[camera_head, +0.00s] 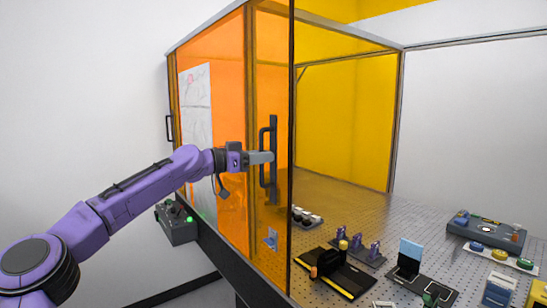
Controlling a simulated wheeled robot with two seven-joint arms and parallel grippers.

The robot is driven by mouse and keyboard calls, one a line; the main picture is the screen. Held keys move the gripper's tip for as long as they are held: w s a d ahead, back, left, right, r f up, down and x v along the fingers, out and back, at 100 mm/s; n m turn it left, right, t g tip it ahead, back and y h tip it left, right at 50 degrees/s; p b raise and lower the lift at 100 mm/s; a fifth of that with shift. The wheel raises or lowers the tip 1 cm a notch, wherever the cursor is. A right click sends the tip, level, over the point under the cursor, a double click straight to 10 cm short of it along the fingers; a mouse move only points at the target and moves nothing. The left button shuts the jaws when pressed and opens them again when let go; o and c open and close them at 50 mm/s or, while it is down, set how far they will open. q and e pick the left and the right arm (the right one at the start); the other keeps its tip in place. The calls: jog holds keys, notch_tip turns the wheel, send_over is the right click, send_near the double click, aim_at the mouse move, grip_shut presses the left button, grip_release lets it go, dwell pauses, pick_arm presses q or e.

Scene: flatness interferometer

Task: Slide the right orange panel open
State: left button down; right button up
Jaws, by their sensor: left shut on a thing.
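The right orange panel (280,80) is a tall translucent sheet with a dark edge on its right side. It stands on the front of the enclosure and overlaps another orange panel (225,95) to its left. To its right the front is uncovered and the inside shows untinted. A black vertical handle (273,120) is on the right panel. My left gripper (264,157) comes in from the left and is shut on the handle at about mid-height. The fingertips are partly hidden against the handle. My right gripper is not in view.
Inside, the perforated optical table (365,215) carries several small devices, including a black and yellow stage (338,275) and a grey unit (485,227). A control box (177,225) hangs outside at the left, below my arm. Another black handle (169,128) is at the far left edge.

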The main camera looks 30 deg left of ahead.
pick_arm(q)
jog(key=c, duration=1.2)
grip_release()
jog(key=shift+c, duration=0.2)
jog(key=b+v, duration=0.4)
jog(key=v, duration=0.6)
jog(key=shift+s+a, duration=0.15)
jog(key=shift+s, duration=0.1)
